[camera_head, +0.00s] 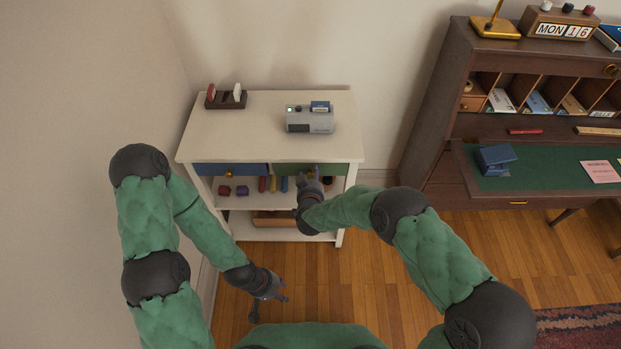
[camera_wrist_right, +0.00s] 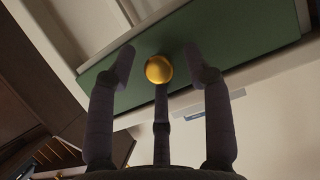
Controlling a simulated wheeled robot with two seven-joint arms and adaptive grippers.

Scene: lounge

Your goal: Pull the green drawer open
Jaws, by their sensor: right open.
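The green drawer (camera_head: 289,168) is the right one of two in a white cabinet (camera_head: 260,142). Its front looks flush with the blue drawer beside it. In the right wrist view the green front (camera_wrist_right: 225,45) fills the upper middle, with a round gold knob (camera_wrist_right: 159,69) on it. My right gripper (camera_head: 303,178) is at the green drawer, partly covering its front. In its wrist view the open fingers (camera_wrist_right: 162,66) stand on either side of the knob, with gaps visible. My left gripper (camera_head: 275,298) is open and empty, low in front of the cabinet.
The blue drawer (camera_head: 230,169) has its own gold knob. A grey device (camera_head: 310,120) and a dark rack (camera_head: 226,99) stand on the cabinet top. Shelves below hold small coloured items. A brown desk (camera_head: 436,150) stands to the right, with bare wooden floor (camera_head: 375,265) in front.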

